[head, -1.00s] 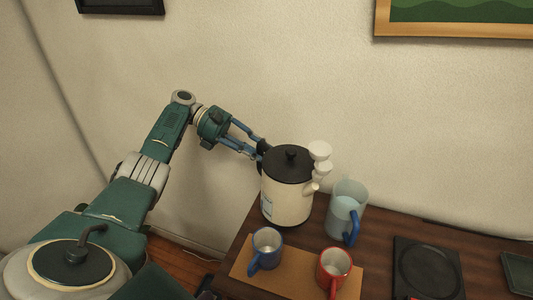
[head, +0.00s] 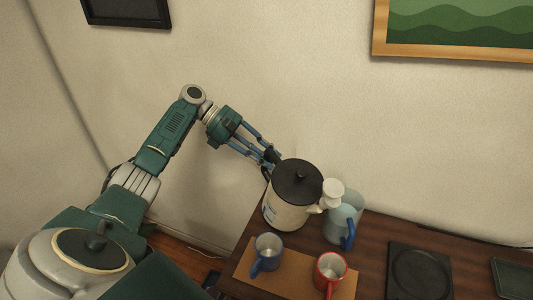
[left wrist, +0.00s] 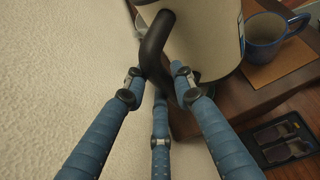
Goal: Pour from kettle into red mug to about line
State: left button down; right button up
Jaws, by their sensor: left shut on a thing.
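The cream kettle (head: 285,212) with black lid is tilted towards the right and the front in the head view. Its white spout (head: 333,192) overlaps the clear pitcher. My left gripper (head: 268,160) is shut on the kettle's black handle; the left wrist view shows its blue fingers around the handle (left wrist: 153,50). The red mug (head: 331,270) stands upright on a tan mat (head: 290,285), below and in front of the spout. Its inside looks pale; I cannot make out a line or a level. No stream shows. My right gripper is out of view.
A blue mug (head: 266,251) stands left of the red mug. A clear pitcher (head: 341,226) with blue handle stands close behind. A black square plate (head: 418,272) and a dark tray (head: 515,278) lie to the right. Bare wood (head: 372,240) separates pitcher and plate.

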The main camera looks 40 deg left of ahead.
aim_at(271, 153)
pick_arm(q)
jog(key=shift+d+r+y, duration=0.15)
jog(key=shift+r+y, duration=0.15)
jog(key=shift+r, duration=0.4)
jog(key=shift+d+p, duration=0.15)
jog(key=shift+p, duration=0.15)
jog(key=shift+s+d+r, duration=0.1)
jog(key=shift+s+d, duration=0.05)
jog(key=shift+d, duration=0.15)
jog(key=shift+s+d+r+m+y, duration=0.2)
jog(key=shift+d+m+y, duration=0.1)
jog(key=shift+d+y, duration=0.15)
jog(key=shift+d, duration=0.3)
jog(key=shift+s+d+r+y+b, duration=0.15)
jog(key=shift+s+d+y+b, duration=0.1)
jog(key=shift+d+y+b, duration=0.4)
jog(key=shift+d+r+t, duration=0.1)
jog(key=shift+d+t, duration=0.05)
jog(key=shift+t, duration=0.15)
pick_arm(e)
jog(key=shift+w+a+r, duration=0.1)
pick_arm(q)
jog(key=shift+p, duration=0.3)
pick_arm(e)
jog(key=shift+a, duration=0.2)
